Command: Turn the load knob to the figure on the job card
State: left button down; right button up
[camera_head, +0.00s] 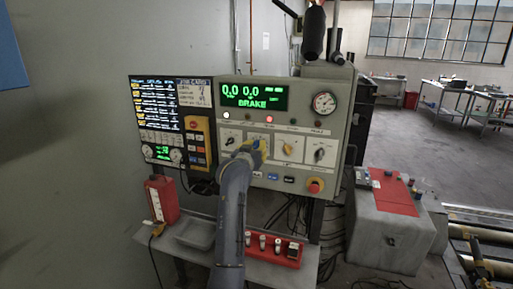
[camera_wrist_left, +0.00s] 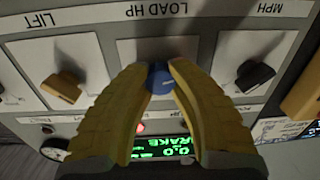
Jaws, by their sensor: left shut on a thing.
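The load knob (camera_wrist_left: 158,84) is blue and round. In the left wrist view it sits under the upside-down label LOAD HP, between my left gripper's (camera_wrist_left: 162,72) yellow fingertips, which are shut on it. In the head view my left gripper (camera_head: 254,150) is at the control panel (camera_head: 340,112) and hides this knob. The job card (camera_head: 194,92) is at the upper left of the panel; its figures are too small to read. The green display (camera_head: 254,95) reads 0.0 and 0.0 with BRAKE below. My right gripper is not in view.
Close beside the load knob are the brown LIFT knob (camera_wrist_left: 64,88) and the black MPH knob (camera_wrist_left: 254,76). A red stop button (camera_head: 314,186) is at the panel's lower right. A yellow pendant (camera_head: 198,142) hangs left. A shelf (camera_head: 200,248) with small items lies below.

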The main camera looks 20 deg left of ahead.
pick_arm(q)
jog(key=shift+f, duration=0.5)
jog(key=c, duration=1.5)
grip_release()
jog(key=o, duration=0.5)
jog(key=shift+r, duration=0.3)
jog(key=shift+c, duration=0.2)
jog(key=s, duration=1.2)
jog(key=shift+r, duration=0.15)
